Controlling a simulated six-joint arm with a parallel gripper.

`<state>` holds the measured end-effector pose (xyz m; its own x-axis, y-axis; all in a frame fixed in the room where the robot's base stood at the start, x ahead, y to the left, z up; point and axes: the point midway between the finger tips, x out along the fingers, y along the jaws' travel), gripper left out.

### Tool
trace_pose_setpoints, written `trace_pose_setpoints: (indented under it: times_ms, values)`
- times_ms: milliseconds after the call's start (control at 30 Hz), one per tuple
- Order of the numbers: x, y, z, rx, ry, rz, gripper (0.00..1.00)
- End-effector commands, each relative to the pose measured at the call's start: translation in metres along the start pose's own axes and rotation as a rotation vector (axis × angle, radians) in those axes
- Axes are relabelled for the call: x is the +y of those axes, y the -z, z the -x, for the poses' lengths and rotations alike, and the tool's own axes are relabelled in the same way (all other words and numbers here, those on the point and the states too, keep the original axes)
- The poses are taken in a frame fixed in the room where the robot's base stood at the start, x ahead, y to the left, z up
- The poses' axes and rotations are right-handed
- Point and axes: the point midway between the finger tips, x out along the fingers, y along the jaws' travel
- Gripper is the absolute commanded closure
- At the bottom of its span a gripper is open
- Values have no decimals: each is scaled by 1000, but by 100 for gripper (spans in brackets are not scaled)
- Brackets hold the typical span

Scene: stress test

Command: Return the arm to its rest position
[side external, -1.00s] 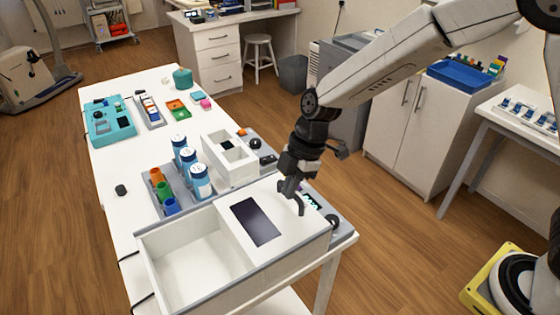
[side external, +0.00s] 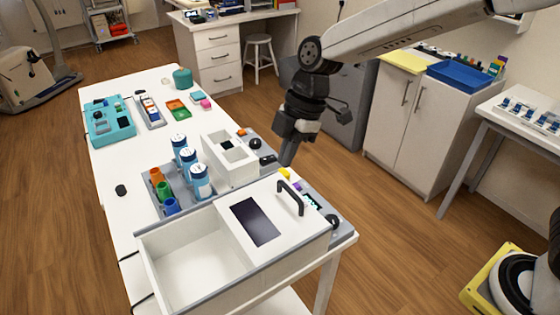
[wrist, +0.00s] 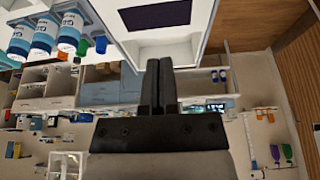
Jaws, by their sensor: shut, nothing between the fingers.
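My gripper (side external: 287,155) hangs above the right edge of the white table in the side view, above and behind the black handle (side external: 291,198) of the white box's lid. Its fingers point down, and they are together and empty in the wrist view (wrist: 159,82). The gripper is apart from the handle. My arm reaches in from the upper right.
The white box (side external: 185,268) stands at the table's near end, its left part open. A cabinet with a blue tray (side external: 460,76) is at the right.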

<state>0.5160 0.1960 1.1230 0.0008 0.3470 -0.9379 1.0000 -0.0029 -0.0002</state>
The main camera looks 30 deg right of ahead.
Motion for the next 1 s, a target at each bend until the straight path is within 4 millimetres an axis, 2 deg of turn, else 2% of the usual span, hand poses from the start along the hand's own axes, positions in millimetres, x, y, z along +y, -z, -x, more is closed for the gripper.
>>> trace_pose_setpoints:
  times_ms: [200, 433, 567, 767, 1000]
  values:
    - [0, 0, 13, 0, -1, 0, 100]
    - [0, -2, 14, -3, -2, -8, 100]
    - [-2, -10, 13, -14, -11, -53, 100]
    - [-9, -40, 9, -55, -53, -237, 100]
    - [-29, -94, 3, -115, -145, -577, 100]
